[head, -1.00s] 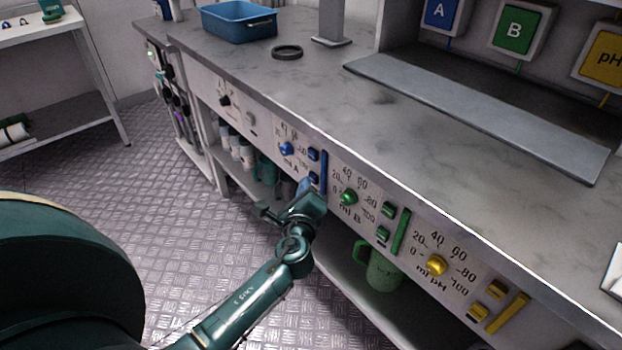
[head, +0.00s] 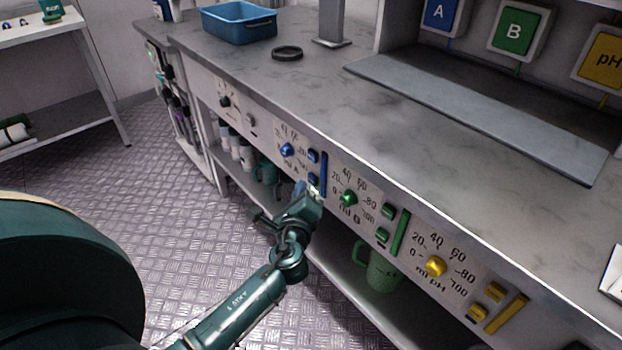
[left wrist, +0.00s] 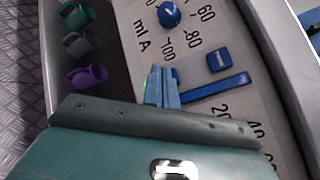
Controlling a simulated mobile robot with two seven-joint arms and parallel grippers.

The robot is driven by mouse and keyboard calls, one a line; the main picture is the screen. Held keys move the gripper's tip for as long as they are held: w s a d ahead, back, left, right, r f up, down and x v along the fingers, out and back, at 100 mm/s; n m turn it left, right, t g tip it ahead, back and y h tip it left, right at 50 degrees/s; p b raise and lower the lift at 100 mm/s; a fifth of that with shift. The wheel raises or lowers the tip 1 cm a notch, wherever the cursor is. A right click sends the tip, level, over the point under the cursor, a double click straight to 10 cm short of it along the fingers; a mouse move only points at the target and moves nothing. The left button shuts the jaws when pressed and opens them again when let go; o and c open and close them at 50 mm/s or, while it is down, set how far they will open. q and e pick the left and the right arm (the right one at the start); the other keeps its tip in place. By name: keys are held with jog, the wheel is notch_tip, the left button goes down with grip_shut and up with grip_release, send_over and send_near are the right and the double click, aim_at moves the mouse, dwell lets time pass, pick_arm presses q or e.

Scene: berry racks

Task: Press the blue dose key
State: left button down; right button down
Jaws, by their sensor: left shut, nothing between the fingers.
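The blue section of the front panel has a round blue knob (head: 287,150), an upper blue key (head: 313,155), a lower blue key (head: 313,179) and an upright blue bar (head: 324,174). My left gripper (head: 304,188) is shut and empty, its fingertips by the lower key. In the left wrist view the fingertips (left wrist: 162,86) lie between the knob and the bar (left wrist: 215,89), over the lower key's place and hiding it. The upper key (left wrist: 218,60) shows uncovered there with a light mark. I cannot tell whether the fingertips touch the panel. My right gripper is not in view.
Green keys (head: 388,210) and yellow keys (head: 495,291) sit farther right on the panel. A green mug (head: 383,272) and several bottles stand on the shelf beneath. A blue tray (head: 238,24) and a dark ring (head: 287,53) lie on the counter.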

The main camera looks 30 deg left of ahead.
pick_arm(q)
jog(key=shift+s+a+p, duration=0.1)
jog(key=shift+s+a, duration=0.25)
jog(key=shift+s, duration=0.45)
jog(key=shift+s+a+p, duration=0.1)
jog(key=shift+s+a, duration=0.2)
jog(key=shift+s, duration=0.45)
jog(key=shift+s+a+p, duration=0.1)
jog(key=shift+s+a, duration=0.25)
jog(key=shift+s, duration=0.45)
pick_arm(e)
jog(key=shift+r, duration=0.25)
